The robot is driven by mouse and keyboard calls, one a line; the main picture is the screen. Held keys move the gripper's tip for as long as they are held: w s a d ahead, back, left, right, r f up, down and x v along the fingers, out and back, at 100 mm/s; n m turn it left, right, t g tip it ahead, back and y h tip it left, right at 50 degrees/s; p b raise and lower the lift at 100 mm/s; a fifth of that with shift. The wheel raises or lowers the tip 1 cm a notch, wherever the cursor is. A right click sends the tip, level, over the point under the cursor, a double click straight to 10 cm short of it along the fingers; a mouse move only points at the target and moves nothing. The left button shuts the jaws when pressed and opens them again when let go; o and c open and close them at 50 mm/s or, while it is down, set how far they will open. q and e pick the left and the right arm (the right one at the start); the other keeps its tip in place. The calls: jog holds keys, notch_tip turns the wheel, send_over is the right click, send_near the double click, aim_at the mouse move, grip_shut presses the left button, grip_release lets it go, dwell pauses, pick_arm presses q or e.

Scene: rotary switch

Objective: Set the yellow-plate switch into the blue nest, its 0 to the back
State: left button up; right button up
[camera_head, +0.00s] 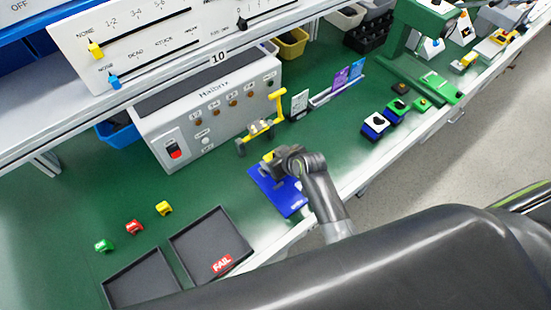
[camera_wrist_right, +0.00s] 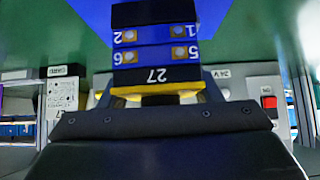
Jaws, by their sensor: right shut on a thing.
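My right gripper (camera_head: 273,159) is shut on the yellow-plate switch, of which a little yellow (camera_head: 267,156) shows in the head view. In the right wrist view the switch (camera_wrist_right: 155,45) has a black and blue body with terminals marked 1, 2, 5 and 6, a 27 label, and a yellow plate (camera_wrist_right: 157,91) close to the gripper. Its 0 mark cannot be made out. The blue nest (camera_head: 290,203) lies on the green bench under and in front of the gripper; the wrist partly hides it. Whether the switch touches the nest cannot be told. My left gripper is not in view.
A yellow-handled fixture (camera_head: 258,128) stands just behind the gripper, before the grey tester (camera_head: 215,110). Dark trays (camera_head: 222,227), one labelled FAIL, lie to the left, with small coloured blocks (camera_head: 134,227) behind. Two more switches (camera_head: 376,125) stand to the right.

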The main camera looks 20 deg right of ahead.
jog(key=shift+f, duration=0.45)
jog(key=shift+f, duration=0.2)
jog(key=o, duration=1.1)
jog(key=shift+r, duration=0.2)
jog(key=v, duration=1.2)
